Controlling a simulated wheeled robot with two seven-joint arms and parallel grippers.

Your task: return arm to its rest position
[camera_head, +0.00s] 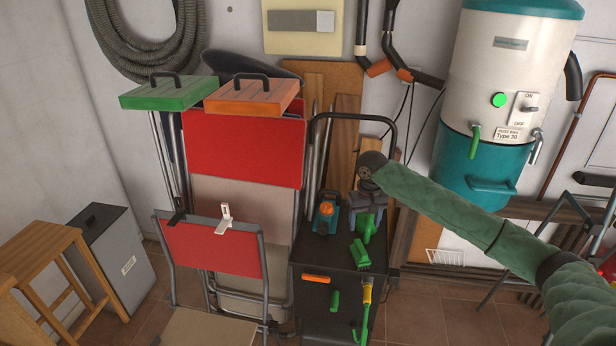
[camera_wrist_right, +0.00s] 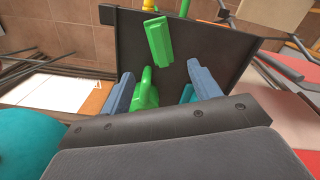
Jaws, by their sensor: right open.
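My right arm, in a green sleeve, reaches in from the right in the head view. Its gripper (camera_head: 362,208) hangs over the top of a black cart (camera_head: 327,250). In the right wrist view the blue-grey fingers (camera_wrist_right: 160,82) stand wide apart. A green tool (camera_wrist_right: 147,92) shows between them, on or above the cart top; no finger is closed on it. A second green tool (camera_wrist_right: 160,40) lies farther along the cart top, and it also shows in the head view (camera_head: 359,256). My left gripper is not in view.
A white and teal boiler (camera_head: 490,100) hangs on the wall at the right, near my arm. An orange and teal tool (camera_head: 326,212) stands on the cart. Red folding chairs (camera_head: 240,150) stand left of it. A wooden stool (camera_head: 45,255) is at the far left.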

